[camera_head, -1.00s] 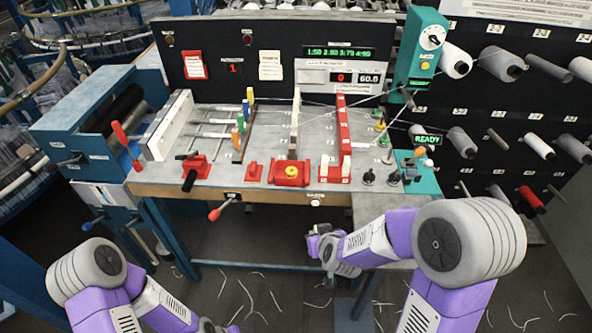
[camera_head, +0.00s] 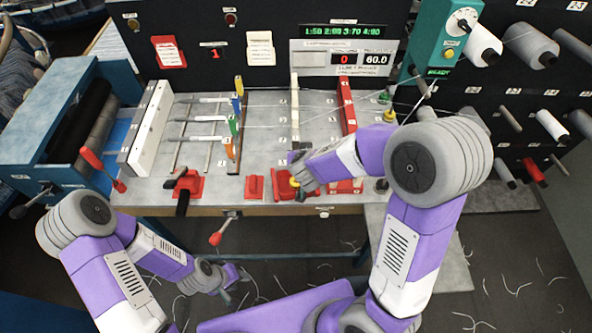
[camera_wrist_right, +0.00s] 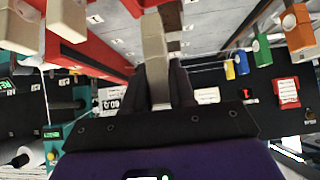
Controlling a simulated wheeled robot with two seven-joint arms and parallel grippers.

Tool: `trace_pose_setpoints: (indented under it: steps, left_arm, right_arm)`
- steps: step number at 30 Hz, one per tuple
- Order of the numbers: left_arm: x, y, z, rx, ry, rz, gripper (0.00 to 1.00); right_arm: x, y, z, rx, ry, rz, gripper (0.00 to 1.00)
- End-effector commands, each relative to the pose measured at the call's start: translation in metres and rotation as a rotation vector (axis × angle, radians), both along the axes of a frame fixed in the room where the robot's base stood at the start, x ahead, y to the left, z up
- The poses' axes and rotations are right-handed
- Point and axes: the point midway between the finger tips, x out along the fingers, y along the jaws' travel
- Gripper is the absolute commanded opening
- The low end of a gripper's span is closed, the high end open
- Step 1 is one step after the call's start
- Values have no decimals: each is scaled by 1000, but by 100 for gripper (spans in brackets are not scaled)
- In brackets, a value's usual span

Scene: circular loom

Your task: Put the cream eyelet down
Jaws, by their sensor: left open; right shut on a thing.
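My right gripper (camera_head: 298,172) is over the front of the loom's worktop, near the lower end of the upright cream bar (camera_head: 294,105). In the right wrist view its dark fingers (camera_wrist_right: 165,82) are shut on a cream piece (camera_wrist_right: 156,60), which I take to be the cream eyelet. In the head view the gripper and forearm hide this piece. I cannot tell whether it touches anything beyond the fingers. My left gripper (camera_head: 232,282) is open and empty, low in front of the table and away from the worktop.
A red bar (camera_head: 346,105) stands right of the cream bar. Two cream blocks on red (camera_wrist_right: 67,18) show beside the gripper in the wrist view. Coloured tabs (camera_head: 236,115) stand to the left. A red lever base (camera_head: 184,186) and a small red block (camera_head: 253,187) line the front edge.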

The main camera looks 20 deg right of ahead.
Motion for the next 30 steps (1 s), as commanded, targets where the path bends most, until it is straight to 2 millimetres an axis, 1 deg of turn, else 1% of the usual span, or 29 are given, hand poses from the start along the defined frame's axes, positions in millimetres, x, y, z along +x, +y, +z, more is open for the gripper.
trace_pose_setpoints:
  steps: [1, 3, 8, 16, 20, 25, 26, 30]
  left_arm:
    - [-1, 0, -12, 0, 2, 0, 43]
    - [-1, 0, -19, 0, 2, 0, 43]
    - [-1, 0, -26, 0, 2, 0, 43]
    - [-1, 0, -50, 0, 1, 1, 43]
    - [-1, 0, -53, 0, 1, 1, 43]
    - [-1, 0, -51, 0, 1, 1, 43]
    - [-1, 0, -51, 0, 1, 1, 43]
    - [0, 0, -51, 0, 1, 1, 43]
  right_arm:
    - [-1, -1, -16, 0, 3, -2, 0]
    - [-1, -1, -27, -1, 3, -3, 0]
    - [0, 0, -40, 1, 2, -1, 0]
    - [-1, -1, -82, 0, 4, -1, 0]
    - [-3, 0, -90, 2, 11, 1, 0]
    - [-4, -1, -91, 4, 17, -1, 0]
    - [-4, -1, -91, 3, 17, -1, 27]
    - [-4, -1, -90, 3, 15, -2, 48]
